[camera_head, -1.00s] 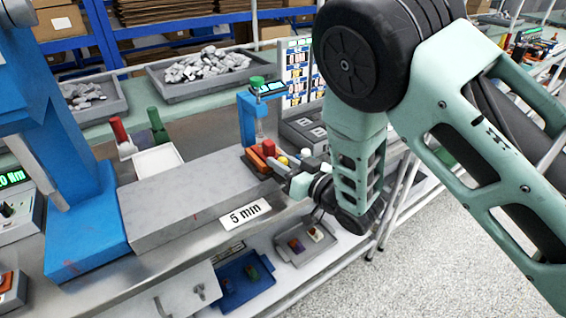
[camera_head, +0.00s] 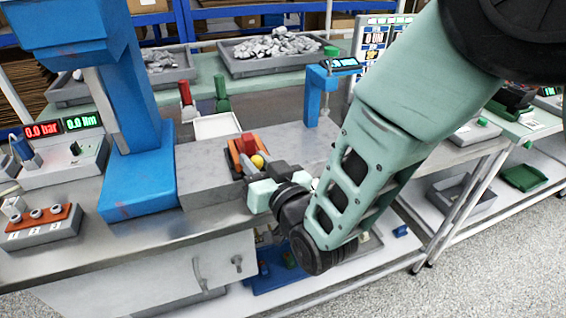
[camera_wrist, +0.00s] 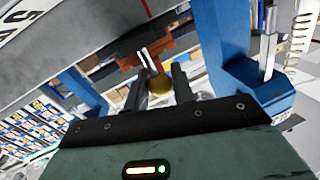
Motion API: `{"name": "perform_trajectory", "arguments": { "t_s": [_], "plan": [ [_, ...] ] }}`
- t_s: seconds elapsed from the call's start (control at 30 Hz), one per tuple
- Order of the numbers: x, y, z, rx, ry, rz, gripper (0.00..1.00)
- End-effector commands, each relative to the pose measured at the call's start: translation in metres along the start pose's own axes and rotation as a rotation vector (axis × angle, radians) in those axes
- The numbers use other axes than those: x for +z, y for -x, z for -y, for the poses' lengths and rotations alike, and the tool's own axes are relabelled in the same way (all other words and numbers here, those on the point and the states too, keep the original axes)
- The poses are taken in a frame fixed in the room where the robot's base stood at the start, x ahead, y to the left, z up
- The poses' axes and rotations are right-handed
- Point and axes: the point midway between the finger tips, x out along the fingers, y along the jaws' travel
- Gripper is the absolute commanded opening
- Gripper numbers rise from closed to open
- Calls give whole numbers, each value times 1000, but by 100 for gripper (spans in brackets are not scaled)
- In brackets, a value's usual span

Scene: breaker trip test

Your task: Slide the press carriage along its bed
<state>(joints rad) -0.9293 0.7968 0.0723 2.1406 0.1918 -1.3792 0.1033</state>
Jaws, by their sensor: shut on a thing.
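The press carriage (camera_head: 236,160) is a dark, low block with red and orange parts. It sits on the grey bed (camera_head: 200,175), between the blue press (camera_head: 140,170) on the left and a blue gauge stand on the right. Its yellow round knob (camera_head: 257,161) faces my gripper (camera_head: 264,170). In the wrist view the knob (camera_wrist: 159,85) sits between the two dark fingers of my gripper (camera_wrist: 160,88), which is shut on it. The carriage's orange-brown body (camera_wrist: 140,50) shows beyond. My gripper hides part of the carriage's front side.
The blue gauge stand (camera_head: 318,95) rises at the bed's right end. Behind the bed are a white tray (camera_head: 217,127) and red (camera_head: 187,100) and green (camera_head: 221,95) handles. A meter box with red and green displays (camera_head: 70,150) stands left. Bare bed lies on both sides of the carriage.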

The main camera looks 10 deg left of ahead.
Motion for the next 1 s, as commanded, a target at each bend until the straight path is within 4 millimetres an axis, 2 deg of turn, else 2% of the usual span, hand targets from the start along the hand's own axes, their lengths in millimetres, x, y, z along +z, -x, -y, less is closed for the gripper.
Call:
{"name": "perform_trajectory", "arguments": {
  "t_s": [0.2,0.63,0.67,0.7,0.73,1.0],
  "plan": [
    [5,-3,18,-1,-1,1,0],
    [4,-4,21,0,0,2,0],
    [4,-4,21,0,0,2,28],
    [4,-4,21,0,0,2,39],
    [4,-4,21,0,0,1,44],
    [4,-4,20,1,0,1,44]
  ]
}}
